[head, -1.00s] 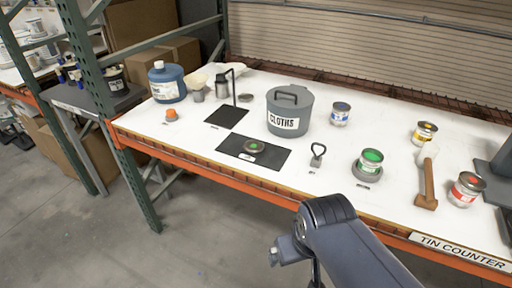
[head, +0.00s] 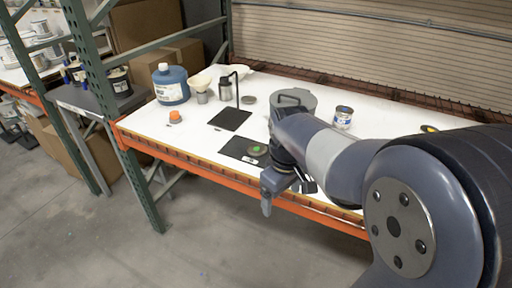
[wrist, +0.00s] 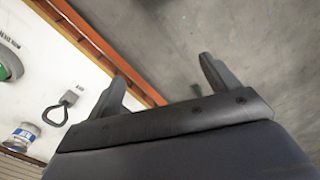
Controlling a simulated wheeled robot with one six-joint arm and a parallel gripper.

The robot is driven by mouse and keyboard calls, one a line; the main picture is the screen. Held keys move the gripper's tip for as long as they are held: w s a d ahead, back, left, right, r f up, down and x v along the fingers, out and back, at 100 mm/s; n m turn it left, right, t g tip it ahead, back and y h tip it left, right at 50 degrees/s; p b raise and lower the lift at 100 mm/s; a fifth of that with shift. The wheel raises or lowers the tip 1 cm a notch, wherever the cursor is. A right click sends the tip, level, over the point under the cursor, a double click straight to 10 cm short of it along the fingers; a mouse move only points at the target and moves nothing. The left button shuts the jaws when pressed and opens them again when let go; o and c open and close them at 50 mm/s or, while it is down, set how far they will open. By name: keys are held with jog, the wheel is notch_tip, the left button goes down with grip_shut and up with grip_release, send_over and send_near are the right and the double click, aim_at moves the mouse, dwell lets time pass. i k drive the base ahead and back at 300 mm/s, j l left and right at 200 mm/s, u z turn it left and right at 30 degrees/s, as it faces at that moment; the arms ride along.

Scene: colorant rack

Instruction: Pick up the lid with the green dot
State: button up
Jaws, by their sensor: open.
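The lid with the green dot (head: 257,149) lies flat on a black mat (head: 232,148) near the front edge of the white table, in the head view. My gripper (head: 287,196) is in front of the table's orange front rail, right of and nearer than the lid, apart from it. In the wrist view my gripper's two fingers (wrist: 165,78) are spread with nothing between them. The lid cannot be made out in the wrist view.
My arm hides the table's right part in the head view. A grey cloths bin (head: 297,98) stands behind my arm, a blue-labelled tin (head: 343,117) right of it. A black stand (head: 236,100) is behind the mat. The wrist view shows a looped tool (wrist: 58,112) and a tin (wrist: 23,136).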

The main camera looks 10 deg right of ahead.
aim_at(255, 149)
jog(key=i+j+z, duration=0.1)
jog(key=z, duration=0.3)
jog(key=i+j+z, duration=0.1)
jog(key=z, duration=0.35)
jog(key=i+j+z, duration=0.1)
jog(key=j, duration=0.35)
jog(key=i+j+z, duration=0.1)
jog(key=j, duration=0.35)
jog(key=i+j+z, duration=0.1)
jog(key=j, duration=0.35)
jog(key=i+j+z, duration=0.1)
jog(key=j, duration=0.4)
jog(key=i, duration=0.1)
